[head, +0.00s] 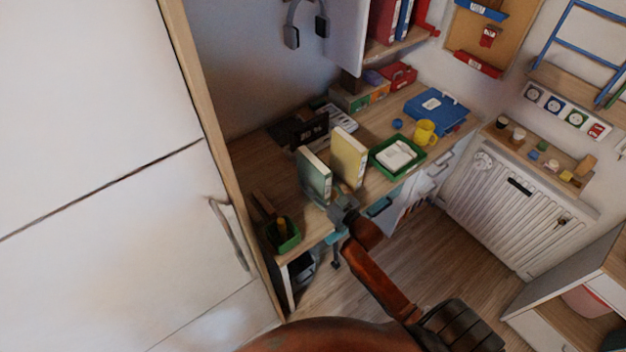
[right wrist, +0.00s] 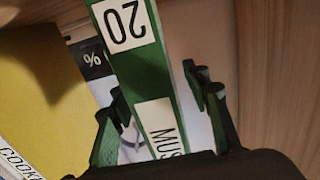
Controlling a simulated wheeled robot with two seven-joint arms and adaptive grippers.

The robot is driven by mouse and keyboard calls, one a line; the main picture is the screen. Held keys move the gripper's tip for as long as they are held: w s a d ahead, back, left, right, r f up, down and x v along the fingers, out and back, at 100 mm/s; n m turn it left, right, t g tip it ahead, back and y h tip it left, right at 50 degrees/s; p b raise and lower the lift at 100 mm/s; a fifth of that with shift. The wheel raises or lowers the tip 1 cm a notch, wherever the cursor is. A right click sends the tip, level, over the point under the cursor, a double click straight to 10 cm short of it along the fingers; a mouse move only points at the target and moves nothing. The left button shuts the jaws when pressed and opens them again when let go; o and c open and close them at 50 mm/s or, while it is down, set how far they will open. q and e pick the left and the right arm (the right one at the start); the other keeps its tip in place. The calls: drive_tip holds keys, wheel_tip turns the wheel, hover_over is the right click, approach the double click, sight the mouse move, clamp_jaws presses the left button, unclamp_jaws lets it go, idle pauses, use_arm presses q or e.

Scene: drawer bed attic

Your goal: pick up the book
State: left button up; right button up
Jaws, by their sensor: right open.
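A green book (head: 314,178) stands upright near the front edge of the desk. In the right wrist view the green book (right wrist: 150,75) shows its spine with "20" and the partly hidden letters "MUS". A yellow book (head: 349,158) stands upright just to its right; its yellow cover (right wrist: 35,75) fills the left of the wrist view. My right gripper (head: 341,204) is at the lower right of the green book. In the wrist view its open fingers (right wrist: 160,98) lie on either side of the spine. I cannot tell whether they touch it. My left gripper is not in view.
A green tray (head: 412,164) with a white item lies right of the books, near a yellow mug (head: 425,132) and a blue binder (head: 437,108). A green pencil box (head: 283,236) stands at the desk's left front. A white cabinet (head: 110,180) with a handle fills the left.

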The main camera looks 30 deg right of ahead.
drive_tip(key=shift+w, duration=0.1)
clamp_jaws()
idle(0.5)
drive_tip(key=shift+r, duration=0.15)
